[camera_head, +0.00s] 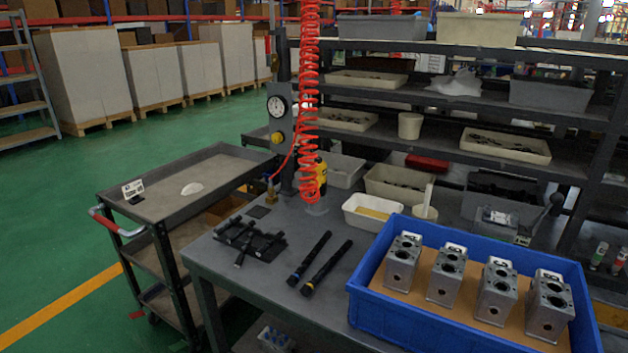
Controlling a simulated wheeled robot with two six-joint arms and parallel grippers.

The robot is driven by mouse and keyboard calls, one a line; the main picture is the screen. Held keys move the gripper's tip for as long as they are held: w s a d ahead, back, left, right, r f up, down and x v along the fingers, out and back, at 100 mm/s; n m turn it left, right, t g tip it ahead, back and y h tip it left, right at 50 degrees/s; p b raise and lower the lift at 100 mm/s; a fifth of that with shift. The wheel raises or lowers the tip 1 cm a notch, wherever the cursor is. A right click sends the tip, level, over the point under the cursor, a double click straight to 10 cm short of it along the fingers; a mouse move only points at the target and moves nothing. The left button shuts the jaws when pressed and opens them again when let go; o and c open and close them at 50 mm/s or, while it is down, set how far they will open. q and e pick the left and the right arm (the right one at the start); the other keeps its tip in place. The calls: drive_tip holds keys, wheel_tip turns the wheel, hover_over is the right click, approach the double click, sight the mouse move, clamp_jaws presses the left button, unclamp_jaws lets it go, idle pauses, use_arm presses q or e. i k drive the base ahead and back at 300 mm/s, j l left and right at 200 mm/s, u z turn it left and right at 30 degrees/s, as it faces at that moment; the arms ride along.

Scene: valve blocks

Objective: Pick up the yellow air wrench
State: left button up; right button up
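The yellow air wrench (322,172) stands upright at the back of the dark workbench (222,254). A red coiled hose (309,100) hangs down in front of it and hides much of its left side. Its lower end is near a small pale round base on the bench; I cannot tell how it is held there. Neither of my grippers shows in the head view.
A blue crate (395,318) with several metal valve blocks (447,275) fills the bench's right side. Two black bar tools (326,267) and a black fixture (248,240) lie left of it. A post with a gauge (277,106) stands beside the hose. A cart (160,209) stands left.

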sight(322, 170)
drive_tip(key=i+j, duration=0.15)
drive_tip(key=j, duration=0.2)
drive_tip(key=i+j+z, duration=0.1)
drive_tip(key=j, duration=0.2)
drive_tip(key=i+j, duration=0.2)
drive_tip(key=j, duration=0.15)
drive_tip(key=i+j+z, duration=0.1)
drive_tip(key=j, duration=0.25)
drive_tip(key=i+j, duration=0.2)
drive_tip(key=j, duration=0.15)
